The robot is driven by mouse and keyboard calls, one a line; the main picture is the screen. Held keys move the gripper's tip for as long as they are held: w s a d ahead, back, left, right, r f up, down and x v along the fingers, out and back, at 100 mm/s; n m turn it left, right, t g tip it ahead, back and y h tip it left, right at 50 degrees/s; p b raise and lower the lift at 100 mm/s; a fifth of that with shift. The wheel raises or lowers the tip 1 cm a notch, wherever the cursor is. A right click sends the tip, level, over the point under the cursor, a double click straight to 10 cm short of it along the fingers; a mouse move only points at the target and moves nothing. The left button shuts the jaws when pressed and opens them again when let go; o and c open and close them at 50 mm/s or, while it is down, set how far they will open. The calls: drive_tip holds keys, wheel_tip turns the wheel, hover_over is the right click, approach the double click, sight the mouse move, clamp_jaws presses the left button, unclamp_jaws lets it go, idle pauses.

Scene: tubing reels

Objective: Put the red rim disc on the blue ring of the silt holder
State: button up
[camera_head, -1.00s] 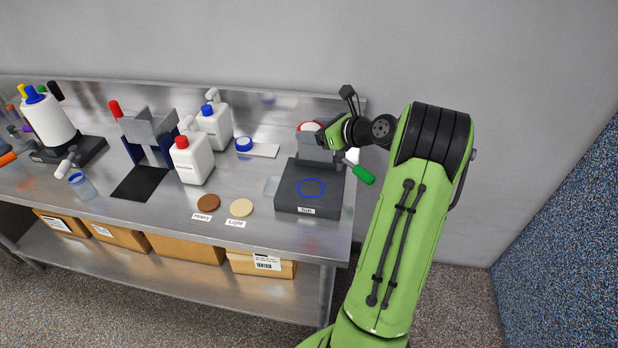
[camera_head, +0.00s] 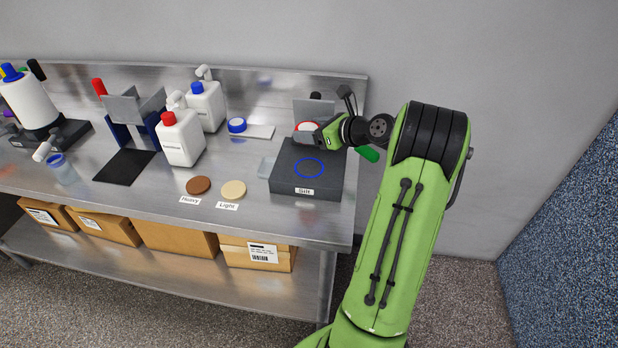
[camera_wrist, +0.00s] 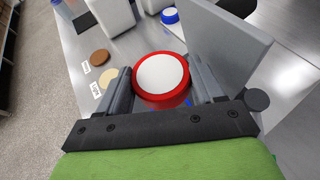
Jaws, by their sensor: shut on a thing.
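The red rim disc (camera_head: 303,127), with a white face, is held between the fingers of my gripper (camera_head: 312,133). In the wrist view the disc (camera_wrist: 162,75) sits level between both fingers. The silt holder (camera_head: 307,186) is a dark block labelled "Silt" with a blue ring (camera_head: 309,168) on its top. My gripper and the disc are at the back of the holder, behind the ring in the head view. The ring looks empty there. The disc's height above the block is hard to tell.
An upright grey plate (camera_head: 314,109) stands behind the holder, close to my gripper. A green-handled tool (camera_head: 368,154) is right of it. A blue-rimmed disc (camera_head: 237,125) lies on a white plate. Brown (camera_head: 198,185) and cream (camera_head: 233,189) discs lie front left. White bottles stand further left.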

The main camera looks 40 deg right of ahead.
sight(312, 169)
wheel_tip(312, 169, down, 11)
drive_tip(key=b, duration=0.3)
drive_tip(key=shift+r, duration=0.3)
drive_tip(key=o, duration=1)
drive_tip(key=shift+o, duration=0.2)
